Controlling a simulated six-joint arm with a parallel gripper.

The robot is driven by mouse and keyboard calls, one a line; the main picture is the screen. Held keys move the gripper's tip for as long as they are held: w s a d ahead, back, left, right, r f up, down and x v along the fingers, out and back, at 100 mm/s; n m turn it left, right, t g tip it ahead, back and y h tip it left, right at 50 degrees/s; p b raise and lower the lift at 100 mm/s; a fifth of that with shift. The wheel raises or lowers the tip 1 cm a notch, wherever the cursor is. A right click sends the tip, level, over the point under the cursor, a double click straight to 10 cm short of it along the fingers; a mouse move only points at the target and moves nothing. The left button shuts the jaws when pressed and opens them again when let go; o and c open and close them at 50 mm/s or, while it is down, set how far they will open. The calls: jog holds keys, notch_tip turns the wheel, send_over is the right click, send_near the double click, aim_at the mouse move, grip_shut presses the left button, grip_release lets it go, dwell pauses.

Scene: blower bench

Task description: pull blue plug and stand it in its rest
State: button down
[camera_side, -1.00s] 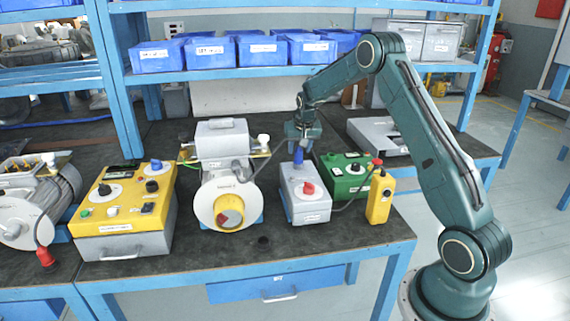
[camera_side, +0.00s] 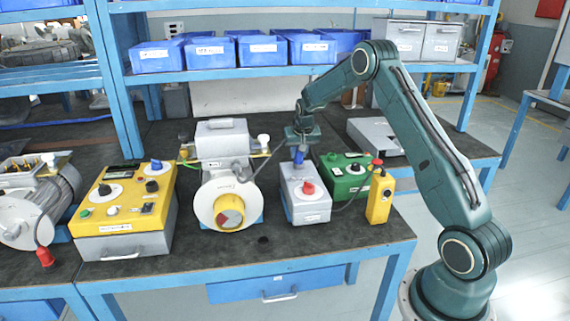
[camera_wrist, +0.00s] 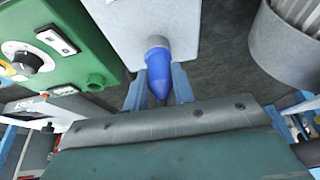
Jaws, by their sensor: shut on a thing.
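The blue plug (camera_side: 299,158) stands upright at the top of the grey box with the red knob (camera_side: 307,201). My gripper (camera_side: 299,150) is shut on the plug from above. It also shows in the wrist view (camera_wrist: 159,84). I cannot tell whether the plug is still in its socket. I cannot make out its rest.
A green box (camera_side: 345,177) is just right of the grey box, with a yellow pendant (camera_side: 380,198) beside it. The blower (camera_side: 226,195) stands left, then a yellow control box (camera_side: 122,205). Bare bench (camera_side: 270,250) lies in front.

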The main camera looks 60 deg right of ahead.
jog(key=shift+r, duration=0.8)
dwell(0.9)
jog(key=shift+r, duration=1.55)
jog(key=shift+r, duration=0.1)
notch_tip(320, 180, up, 18)
jog(key=f, duration=0.1)
jog(key=s+a+n+y, duration=0.3)
jog(key=a+n, duration=0.6)
jog(key=a, duration=0.5)
jog(key=s+a+n+y, duration=0.35)
jog(key=a+n, duration=0.45)
jog(key=a, duration=0.6)
notch_tip(320, 180, down, 25)
jog(key=shift+f, duration=0.15)
jog(key=shift+s+f, duration=0.1)
jog(key=shift+s, duration=0.05)
